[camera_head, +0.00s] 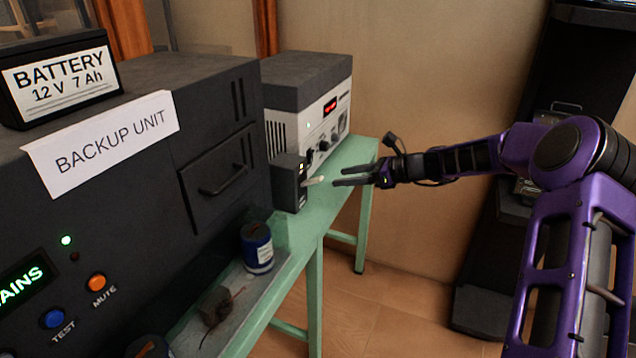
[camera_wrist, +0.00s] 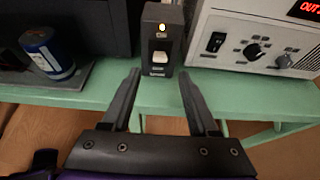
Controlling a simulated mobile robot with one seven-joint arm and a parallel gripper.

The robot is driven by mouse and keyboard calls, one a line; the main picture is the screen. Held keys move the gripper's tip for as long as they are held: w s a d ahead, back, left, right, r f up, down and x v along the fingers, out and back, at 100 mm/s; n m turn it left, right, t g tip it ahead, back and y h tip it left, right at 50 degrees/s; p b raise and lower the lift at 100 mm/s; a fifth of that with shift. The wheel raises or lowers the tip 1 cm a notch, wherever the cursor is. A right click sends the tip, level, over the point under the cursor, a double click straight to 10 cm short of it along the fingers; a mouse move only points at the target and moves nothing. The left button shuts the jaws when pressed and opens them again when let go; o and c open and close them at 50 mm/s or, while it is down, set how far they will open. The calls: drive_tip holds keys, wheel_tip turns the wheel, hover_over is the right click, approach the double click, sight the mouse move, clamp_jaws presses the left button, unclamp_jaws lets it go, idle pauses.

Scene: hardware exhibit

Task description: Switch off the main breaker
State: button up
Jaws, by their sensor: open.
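A small dark box, apparently the main breaker (camera_head: 288,184), stands on the green bench. It also shows at the top middle of the wrist view (camera_wrist: 176,45). A pale lever (camera_head: 314,181) sticks out of its front toward my gripper; in the wrist view the lever (camera_wrist: 158,62) looks short and white, below a lit amber lamp (camera_wrist: 161,27). The label under the lever is too small to read. My gripper (camera_head: 336,177) is open and empty, just in front of the lever. In the wrist view the fingertips (camera_wrist: 159,75) lie either side of the lever, apart from it.
The large backup unit (camera_head: 130,215) fills the left, with a battery (camera_head: 62,77) on top. A grey-white instrument (camera_head: 325,115) with knobs stands behind the breaker. A blue can (camera_head: 257,248) sits on the green bench's (camera_head: 345,165) tray side.

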sight(318, 178)
drive_tip(key=x, duration=0.8)
drive_tip(key=shift+w+a+f+b, duration=0.15)
drive_tip(key=shift+a+f+b, duration=0.15)
drive_tip(key=shift+b, duration=0.1)
drive_tip(key=shift+r, duration=0.1)
clamp_jaws()
idle(0.8)
